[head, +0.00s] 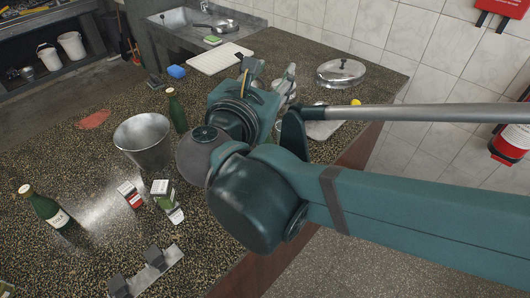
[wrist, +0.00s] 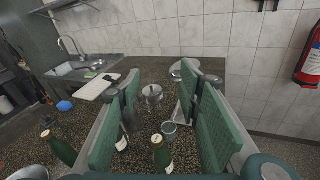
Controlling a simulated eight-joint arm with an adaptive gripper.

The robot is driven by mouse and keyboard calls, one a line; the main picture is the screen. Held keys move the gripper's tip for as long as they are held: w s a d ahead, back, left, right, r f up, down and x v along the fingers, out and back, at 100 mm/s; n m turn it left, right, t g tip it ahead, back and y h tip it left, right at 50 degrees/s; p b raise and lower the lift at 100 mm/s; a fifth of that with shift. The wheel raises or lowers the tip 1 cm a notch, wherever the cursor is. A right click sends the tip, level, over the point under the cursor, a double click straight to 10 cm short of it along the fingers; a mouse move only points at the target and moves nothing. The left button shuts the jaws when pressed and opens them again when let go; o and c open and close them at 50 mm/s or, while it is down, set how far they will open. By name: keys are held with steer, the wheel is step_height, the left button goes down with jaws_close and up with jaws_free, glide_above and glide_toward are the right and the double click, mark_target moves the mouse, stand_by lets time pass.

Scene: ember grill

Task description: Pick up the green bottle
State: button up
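Several green bottles are in view. In the wrist view, one green bottle with a pale label (wrist: 161,157) stands upright low in the picture, between the lines of my fingers. Another bottle (wrist: 122,142) shows partly behind my left finger, and a third (wrist: 60,149) stands further left. In the head view, one bottle (head: 178,112) stands behind a metal bucket and one with a white label (head: 47,209) stands at the left. My gripper (wrist: 160,88) is open, its green pads wide apart with nothing held. In the head view my arm hides the bottles near it.
The metal bucket (head: 143,141) and small cartons (head: 163,192) stand on the speckled counter (head: 85,165). A glass (wrist: 170,129) is close beside the middle bottle. A metal pot (wrist: 152,94), a white board (wrist: 95,87) and a lid (head: 340,72) lie further back.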

steer(key=a+r+n+t+b, duration=0.1)
steer(key=a+n+t+b, duration=0.15)
steer(key=a, duration=0.25)
step_height(320, 180, down, 21)
steer(key=p, duration=0.1)
steer(key=shift+s+d+g, duration=0.4)
steer(key=shift+d+g, duration=0.05)
steer(key=shift+r, duration=0.1)
steer(key=shift+w+d, duration=0.1)
steer(key=shift+w, duration=0.05)
steer(key=shift+x, duration=1.15)
steer(key=shift+b+x, duration=0.6)
steer(key=shift+x, duration=2)
steer(key=shift+r, duration=0.1)
jaws_close()
